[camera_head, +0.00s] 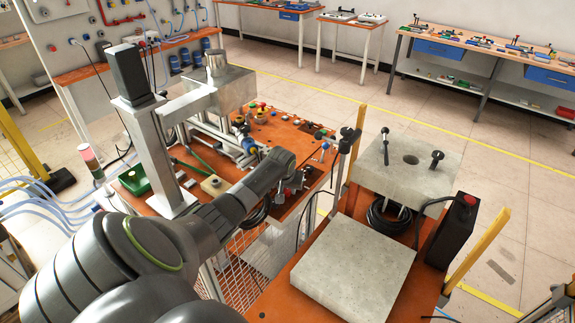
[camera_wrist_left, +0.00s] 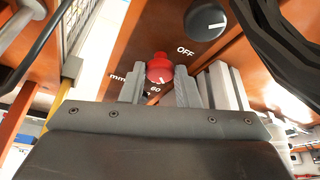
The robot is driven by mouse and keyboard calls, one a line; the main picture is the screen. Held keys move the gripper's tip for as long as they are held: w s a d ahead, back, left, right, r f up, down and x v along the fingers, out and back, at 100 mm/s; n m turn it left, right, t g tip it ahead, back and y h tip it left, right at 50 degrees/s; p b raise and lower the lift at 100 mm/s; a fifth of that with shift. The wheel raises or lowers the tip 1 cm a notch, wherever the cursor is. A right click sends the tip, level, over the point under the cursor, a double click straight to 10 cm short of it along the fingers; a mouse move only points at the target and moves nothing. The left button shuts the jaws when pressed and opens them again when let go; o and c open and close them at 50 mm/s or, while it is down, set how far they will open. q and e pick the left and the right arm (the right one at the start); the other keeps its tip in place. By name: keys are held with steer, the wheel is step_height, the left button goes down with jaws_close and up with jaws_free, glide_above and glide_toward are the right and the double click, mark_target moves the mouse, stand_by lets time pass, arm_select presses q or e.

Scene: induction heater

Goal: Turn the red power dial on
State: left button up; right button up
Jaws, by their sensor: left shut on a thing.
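The red dial (camera_wrist_left: 159,66) shows in the left wrist view, on an orange-brown panel (camera_wrist_left: 150,30). It sits between the two grey fingers of my left gripper (camera_wrist_left: 160,88), which is shut on it. A "60" mark shows just below the dial and "mm" to its left. The dial's pointer direction is hard to read. In the head view my left gripper (camera_head: 288,195) reaches down to the front edge of the orange workbench (camera_head: 240,175), and its arm hides part of the panel. My right gripper is not in view.
A larger black dial (camera_wrist_left: 205,20) with a white line and an "OFF" label is close to the red dial. In the head view, concrete-like slabs (camera_head: 352,268) and a black box (camera_head: 452,232) stand on the right. A grey column (camera_head: 165,150) rises on the left.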

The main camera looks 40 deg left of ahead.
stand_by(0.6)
arm_select(q)
steer(key=o, duration=1)
steer(key=b+v, duration=0.1)
steer(key=v, duration=1.6)
steer(key=shift+s+a+r+b, duration=0.1)
steer(key=shift+s+r+b, duration=0.1)
steer(key=shift+b, duration=0.2)
